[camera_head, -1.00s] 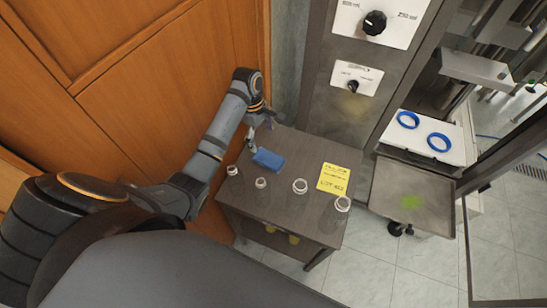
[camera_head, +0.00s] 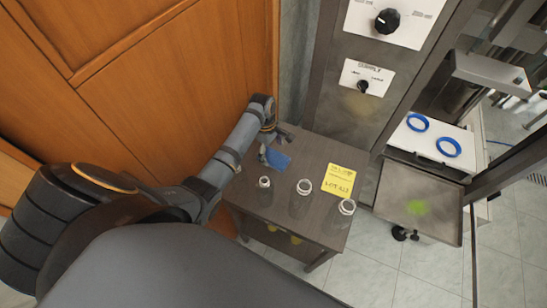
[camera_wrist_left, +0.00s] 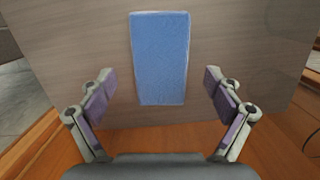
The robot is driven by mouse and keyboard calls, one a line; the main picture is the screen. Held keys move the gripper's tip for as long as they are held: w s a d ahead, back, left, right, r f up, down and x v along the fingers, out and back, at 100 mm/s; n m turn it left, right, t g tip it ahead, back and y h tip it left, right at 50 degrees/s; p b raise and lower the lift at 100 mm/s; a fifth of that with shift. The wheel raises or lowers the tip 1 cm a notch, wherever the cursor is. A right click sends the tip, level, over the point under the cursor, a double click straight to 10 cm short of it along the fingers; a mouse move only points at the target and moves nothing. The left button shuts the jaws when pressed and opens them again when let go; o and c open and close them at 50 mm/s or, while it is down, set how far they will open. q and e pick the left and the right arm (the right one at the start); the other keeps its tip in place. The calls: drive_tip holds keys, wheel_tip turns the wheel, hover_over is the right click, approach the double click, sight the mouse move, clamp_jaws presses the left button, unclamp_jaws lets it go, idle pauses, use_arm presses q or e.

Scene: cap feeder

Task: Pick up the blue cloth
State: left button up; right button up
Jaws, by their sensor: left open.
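The blue cloth (camera_head: 278,160) is a folded rectangle lying flat on the dark table near its back left. It also shows in the left wrist view (camera_wrist_left: 160,58), upper middle, lying lengthwise ahead of the fingers. My left gripper (camera_head: 265,153) is at the cloth's left side and hides part of it. In the left wrist view my left gripper (camera_wrist_left: 159,95) is open and empty, with one finger to each side of the cloth's near end and clear gaps between. My right gripper does not show.
Clear bottles with white necks, such as one bottle (camera_head: 302,192), stand on the table (camera_head: 325,152) in front of the cloth. A yellow label (camera_head: 339,181) lies to the right. A wooden wall (camera_head: 150,90) is close on the left. A machine panel (camera_head: 367,77) stands behind.

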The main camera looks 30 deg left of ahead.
sight(273, 156)
use_arm(q)
drive_tip(key=shift+d+f, duration=0.15)
drive_tip(key=shift+f, duration=0.9)
drive_tip(key=c, duration=1.1)
wheel_tip(273, 156, up, 10)
